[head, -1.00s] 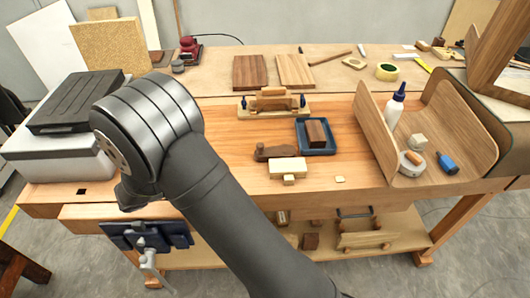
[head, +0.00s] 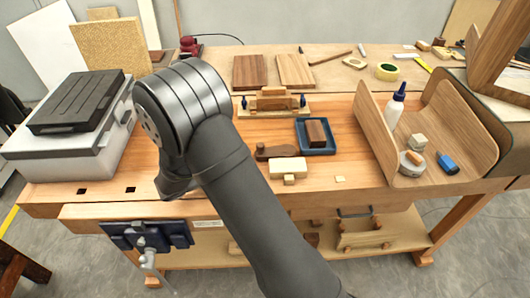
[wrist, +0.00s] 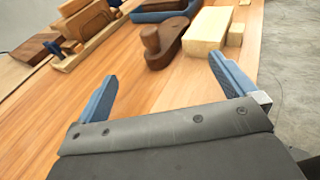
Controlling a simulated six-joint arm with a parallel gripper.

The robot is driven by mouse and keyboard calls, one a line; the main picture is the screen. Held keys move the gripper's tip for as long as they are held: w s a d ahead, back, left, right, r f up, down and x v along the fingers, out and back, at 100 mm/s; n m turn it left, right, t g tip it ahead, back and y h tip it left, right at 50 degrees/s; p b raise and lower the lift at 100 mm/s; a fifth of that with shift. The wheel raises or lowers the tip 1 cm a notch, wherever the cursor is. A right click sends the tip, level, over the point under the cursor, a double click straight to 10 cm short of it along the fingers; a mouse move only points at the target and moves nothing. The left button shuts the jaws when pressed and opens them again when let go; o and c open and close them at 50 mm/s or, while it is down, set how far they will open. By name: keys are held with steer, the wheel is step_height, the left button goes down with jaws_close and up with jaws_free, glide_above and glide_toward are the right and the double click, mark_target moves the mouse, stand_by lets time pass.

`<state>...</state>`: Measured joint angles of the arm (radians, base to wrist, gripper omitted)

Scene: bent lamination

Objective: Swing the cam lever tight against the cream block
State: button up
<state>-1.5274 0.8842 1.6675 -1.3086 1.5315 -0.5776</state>
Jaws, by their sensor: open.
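The cam lever (head: 270,152) is a dark brown wooden piece with a raised round knob at one end. It lies on the bench beside the cream block (head: 289,167). In the wrist view the cam lever (wrist: 165,45) is left of the cream block (wrist: 208,30), its knob at the left and its other end pointing toward the block. My gripper (wrist: 165,85) shows two blue fingers spread wide with nothing between them. The lever and block are beyond the fingertips. In the head view my arm hides the gripper.
A small pale block (head: 289,179) sits in front of the cream block. A blue tray (head: 329,147) holding a brown block is behind. A wooden jig (head: 272,104) stands farther back. A curved wooden form (head: 378,130) is at right. The bench in front of the lever is clear.

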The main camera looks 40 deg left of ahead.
stand_by(0.5)
steer(key=v, duration=1)
